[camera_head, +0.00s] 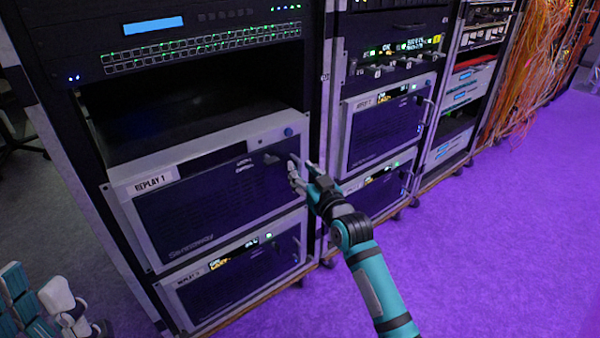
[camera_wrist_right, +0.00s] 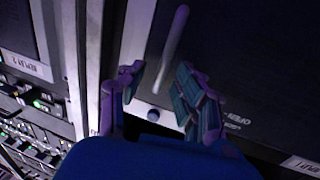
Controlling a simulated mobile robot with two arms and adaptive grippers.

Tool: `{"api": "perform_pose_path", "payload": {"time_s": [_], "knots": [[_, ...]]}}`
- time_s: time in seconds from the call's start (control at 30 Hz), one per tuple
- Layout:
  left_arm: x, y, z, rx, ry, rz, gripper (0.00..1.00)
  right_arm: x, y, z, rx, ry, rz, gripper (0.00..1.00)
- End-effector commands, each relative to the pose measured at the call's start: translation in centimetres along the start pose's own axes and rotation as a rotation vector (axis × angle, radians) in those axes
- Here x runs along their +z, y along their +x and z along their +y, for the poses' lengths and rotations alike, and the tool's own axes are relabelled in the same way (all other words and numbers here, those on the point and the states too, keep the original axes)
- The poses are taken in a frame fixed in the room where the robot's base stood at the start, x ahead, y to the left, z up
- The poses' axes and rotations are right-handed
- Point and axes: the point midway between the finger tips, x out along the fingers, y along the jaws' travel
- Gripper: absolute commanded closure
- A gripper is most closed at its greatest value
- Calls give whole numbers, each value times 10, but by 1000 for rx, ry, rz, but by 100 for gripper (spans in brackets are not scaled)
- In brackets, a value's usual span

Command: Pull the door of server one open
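Server one is the unit labelled REPLAY 1 (camera_head: 153,183), with a dark front door (camera_head: 205,210) in a grey frame. The door looks shut. My right gripper (camera_head: 296,172) is at the right edge of this door, in front of its handle, which is mostly hidden in the head view. In the right wrist view the pale bar handle (camera_wrist_right: 173,45) runs down toward the space between the open fingers of my right gripper (camera_wrist_right: 160,95). Contact with the bar cannot be told. My left gripper (camera_head: 38,298) is at the lower left, fingers apart, empty, away from the rack.
A second server (camera_head: 235,272) sits right below server one. An empty dark slot (camera_head: 200,110) is above it. A neighbouring rack (camera_head: 385,130) with handled units stands to the right. Purple floor (camera_head: 480,250) in front is clear. Orange cables (camera_head: 530,70) hang at far right.

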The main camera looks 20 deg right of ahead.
Motion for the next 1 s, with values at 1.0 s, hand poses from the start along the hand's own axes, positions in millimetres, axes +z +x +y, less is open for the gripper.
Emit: {"api": "perform_pose_path", "payload": {"time_s": [1.0], "knots": [[-8,-5,1,1,-4,49,60,0,14,2,4,-1,0,100]]}}
